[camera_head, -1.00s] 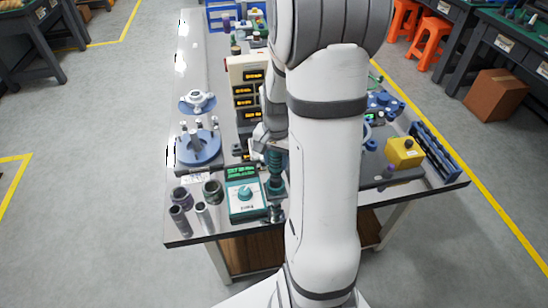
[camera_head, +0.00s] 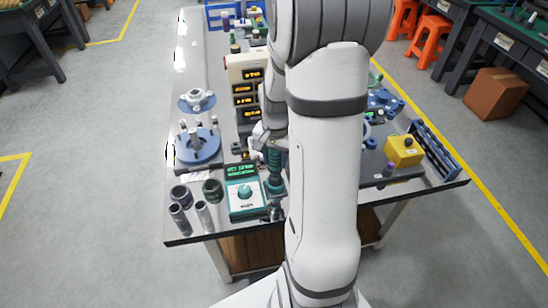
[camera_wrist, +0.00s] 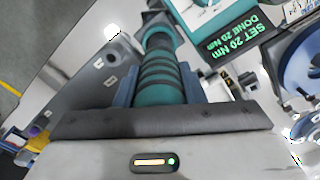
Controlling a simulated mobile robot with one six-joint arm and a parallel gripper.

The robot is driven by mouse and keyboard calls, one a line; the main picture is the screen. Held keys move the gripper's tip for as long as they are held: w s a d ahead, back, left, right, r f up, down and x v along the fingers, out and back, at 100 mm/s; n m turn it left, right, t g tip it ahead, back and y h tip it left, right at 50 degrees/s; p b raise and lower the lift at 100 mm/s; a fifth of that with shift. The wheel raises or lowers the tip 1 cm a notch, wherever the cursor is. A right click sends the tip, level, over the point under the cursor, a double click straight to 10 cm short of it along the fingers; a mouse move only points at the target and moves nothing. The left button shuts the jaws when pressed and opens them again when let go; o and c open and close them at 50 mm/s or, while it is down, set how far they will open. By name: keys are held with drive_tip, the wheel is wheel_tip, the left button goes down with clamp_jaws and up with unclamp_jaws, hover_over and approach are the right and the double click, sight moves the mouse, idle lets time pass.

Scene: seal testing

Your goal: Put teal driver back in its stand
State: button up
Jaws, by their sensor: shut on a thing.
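The teal driver (camera_head: 274,168) is upright in my gripper (camera_head: 268,150), near the front of the bench. In the wrist view its ribbed teal handle (camera_wrist: 160,75) lies between the two fingers (camera_wrist: 162,92), which are shut on it. Just left of it in the head view stands a teal torque tester (camera_head: 244,195) with a lit green display, which also shows in the wrist view (camera_wrist: 215,15). A small dark metal piece (camera_head: 275,210) is below the driver. I cannot tell whether the driver touches it or which part is the stand, as my arm hides the area to the right.
Dark cylinders (camera_head: 181,218) stand left of the tester. A blue round fixture (camera_head: 198,147) is behind them. A display stack (camera_head: 245,90) stands behind the gripper. A yellow box (camera_head: 403,150) and a blue rack (camera_head: 436,150) are on the right.

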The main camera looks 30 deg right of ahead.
drive_tip(key=shift+f, duration=0.2)
drive_tip(key=shift+f+b, duration=0.35)
drive_tip(key=shift+b, duration=0.15)
drive_tip(key=shift+f+b, duration=0.65)
drive_tip(key=shift+f, duration=0.15)
idle(1.0)
drive_tip(key=o, duration=1.1)
drive_tip(key=shift+o, duration=0.2)
wheel_tip(320, 180, up, 9)
drive_tip(key=p, duration=0.7)
drive_tip(key=shift+r, duration=0.1)
